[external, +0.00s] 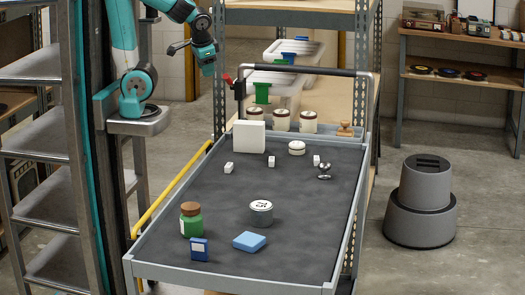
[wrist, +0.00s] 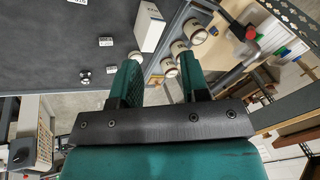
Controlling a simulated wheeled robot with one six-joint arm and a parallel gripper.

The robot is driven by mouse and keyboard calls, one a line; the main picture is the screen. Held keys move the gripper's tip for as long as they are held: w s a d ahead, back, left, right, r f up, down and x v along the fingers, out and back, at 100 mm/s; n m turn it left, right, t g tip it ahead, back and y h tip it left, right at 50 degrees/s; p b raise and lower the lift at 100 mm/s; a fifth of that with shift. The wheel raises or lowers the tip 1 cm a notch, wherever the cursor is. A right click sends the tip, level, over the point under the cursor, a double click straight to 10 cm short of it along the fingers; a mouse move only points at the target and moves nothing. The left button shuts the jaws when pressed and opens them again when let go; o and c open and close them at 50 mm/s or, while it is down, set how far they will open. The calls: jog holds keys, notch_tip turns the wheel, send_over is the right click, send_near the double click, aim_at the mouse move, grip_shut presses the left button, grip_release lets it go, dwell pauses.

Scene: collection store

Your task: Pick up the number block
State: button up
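Several small white blocks stand in a loose row across the dark cart top: one at the left (external: 229,168), one in the middle (external: 271,161) and one at the right (external: 316,161). My gripper (external: 207,68) hangs above and beyond the cart's back left corner, apart from the blocks. In the wrist view its fingers (wrist: 160,82) are spread and empty.
A white box (external: 249,137), a round white tin (external: 297,148) and a shiny metal piece (external: 325,172) stand near the blocks. The cart handle (external: 300,71) rises behind.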

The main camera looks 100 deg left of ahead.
jog(key=shift+o, duration=0.3)
jog(key=n+h+p, duration=0.2)
jog(key=n+h, duration=0.1)
jog(key=n, duration=0.8)
send_over(229, 165)
jog(key=f, duration=2.3)
jog(key=shift+s+d+f, duration=0.1)
jog(key=shift+s+d, duration=0.15)
jog(key=shift+d, duration=0.15)
jog(key=shift+w+a+f+p, duration=0.1)
jog(key=shift+a+f+p, duration=0.1)
jog(key=shift+f, duration=0.85)
jog(key=shift+a+f+p, duration=0.1)
jog(key=shift+f+p, duration=0.05)
jog(key=shift+f, duration=0.85)
jog(key=shift+w+a+f+p, duration=0.1)
jog(key=shift+f+p, duration=0.1)
jog(key=shift+f, duration=0.85)
grip_shut()
